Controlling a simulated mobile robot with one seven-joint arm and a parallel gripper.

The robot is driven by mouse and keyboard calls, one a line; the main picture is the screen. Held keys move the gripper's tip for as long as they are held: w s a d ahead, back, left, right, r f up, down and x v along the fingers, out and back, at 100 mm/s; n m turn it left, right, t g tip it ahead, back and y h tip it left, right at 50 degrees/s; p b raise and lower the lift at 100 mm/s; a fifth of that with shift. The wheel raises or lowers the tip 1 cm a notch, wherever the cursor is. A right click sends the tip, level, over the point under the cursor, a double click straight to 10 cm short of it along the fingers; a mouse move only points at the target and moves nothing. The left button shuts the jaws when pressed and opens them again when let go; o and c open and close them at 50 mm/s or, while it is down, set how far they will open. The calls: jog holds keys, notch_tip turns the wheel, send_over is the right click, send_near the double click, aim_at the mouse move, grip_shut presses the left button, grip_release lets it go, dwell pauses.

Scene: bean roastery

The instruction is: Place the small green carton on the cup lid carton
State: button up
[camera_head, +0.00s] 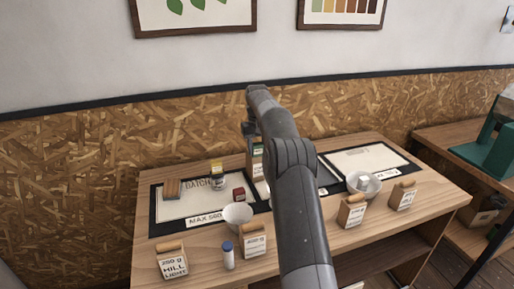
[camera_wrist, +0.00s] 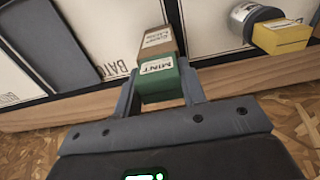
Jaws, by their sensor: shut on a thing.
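The small green carton (camera_wrist: 160,82), labelled MINT, is between the two fingers of my gripper (camera_wrist: 161,88) in the wrist view. The gripper is shut on it. A brown carton (camera_wrist: 157,42) with a pale, hard-to-read label, likely the cup lid carton, shows directly beyond the green one. Their outlines meet there; I cannot tell whether they touch. In the head view, a brown carton (camera_head: 257,168) stands at the back of the table, partly hidden by my arm. A green patch shows at its top. My fingers are mostly hidden there.
The wooden table (camera_head: 345,228) holds mats, a yellow-topped jar (camera_head: 217,170), a red box (camera_head: 239,194), white bowls (camera_head: 237,215) and a blue-capped bottle (camera_head: 228,256). Several labelled blocks line the front. The OSB wall (camera_head: 70,165) is close behind.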

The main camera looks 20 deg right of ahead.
aim_at(257, 144)
jog(key=o, duration=0.9)
jog(key=shift+o, duration=0.2)
notch_tip(257, 144, up, 6)
jog(key=shift+r, duration=0.15)
jog(key=shift+a+r, duration=0.1)
jog(key=shift+r, duration=0.75)
jog(key=s+a+r+t, duration=0.1)
jog(key=s+a+r, duration=0.5)
jog(key=s, duration=0.4)
jog(key=s+a+r+t, duration=0.2)
jog(key=s+a+r, duration=0.2)
jog(key=s+r, duration=0.55)
jog(key=s+a+f+t, duration=0.1)
jog(key=s+f, duration=0.3)
jog(key=s, duration=0.6)
jog(key=s+a+f, duration=0.1)
jog(key=s+f, duration=0.4)
jog(key=s, duration=0.5)
jog(key=s+a+f+t, duration=0.1)
jog(key=s+f, duration=0.3)
jog(key=s, duration=0.7)
jog(key=shift+a+f+t, duration=0.3)
jog(key=shift+a+f, duration=0.1)
